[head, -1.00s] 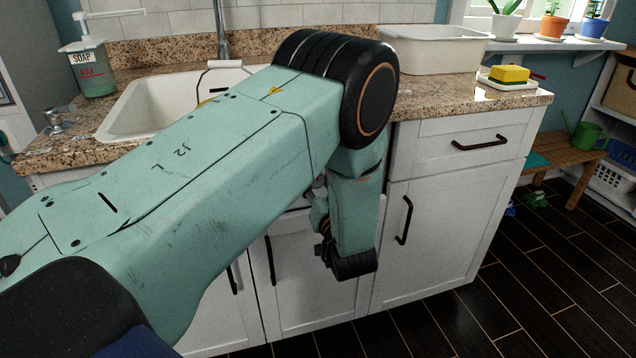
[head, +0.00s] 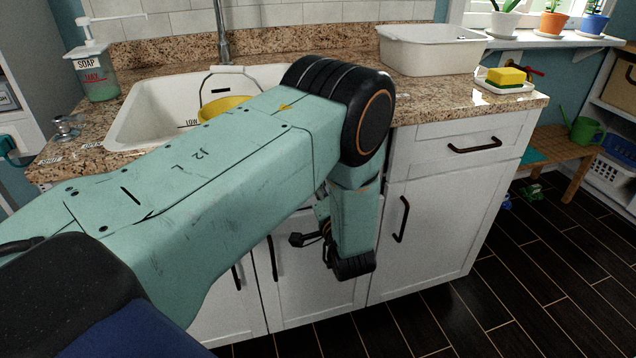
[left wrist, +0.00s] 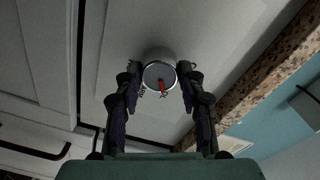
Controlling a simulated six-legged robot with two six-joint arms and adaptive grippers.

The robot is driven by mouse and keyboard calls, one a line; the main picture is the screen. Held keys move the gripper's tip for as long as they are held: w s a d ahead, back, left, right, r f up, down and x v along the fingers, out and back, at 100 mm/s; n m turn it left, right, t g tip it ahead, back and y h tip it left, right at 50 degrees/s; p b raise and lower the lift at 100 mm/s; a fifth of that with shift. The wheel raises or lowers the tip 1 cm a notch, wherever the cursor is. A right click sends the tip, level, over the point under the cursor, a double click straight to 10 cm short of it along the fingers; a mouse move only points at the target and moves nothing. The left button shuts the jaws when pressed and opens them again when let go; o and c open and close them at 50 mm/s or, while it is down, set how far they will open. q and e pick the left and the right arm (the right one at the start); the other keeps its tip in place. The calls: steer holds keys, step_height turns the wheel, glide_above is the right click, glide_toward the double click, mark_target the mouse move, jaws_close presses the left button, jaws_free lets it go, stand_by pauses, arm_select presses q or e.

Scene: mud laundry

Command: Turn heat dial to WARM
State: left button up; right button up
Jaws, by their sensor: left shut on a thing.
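In the head view my left arm hides the dial. My right gripper is not in view.
A white sink (head: 150,115) with a yellow bowl (head: 222,106) in it is set in the granite counter (head: 440,100). A soap bottle (head: 98,80) stands at its left. A white basin (head: 430,52) and a yellow sponge (head: 505,76) stand at the right. Cabinet fronts (head: 425,235) lie below.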

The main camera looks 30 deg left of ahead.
arm_select(q)
steer(key=shift+m+p, duration=0.7)
steer(key=shift+m, duration=3.4)
steer(key=shift+f+m, duration=0.1)
steer(key=shift+m, duration=0.2)
steer(key=o, duration=1.2)
steer(key=shift+c, duration=0.2)
steer(key=v, duration=0.7)
steer(key=shift+d, duration=0.3)
steer(key=shift+s, duration=0.1)
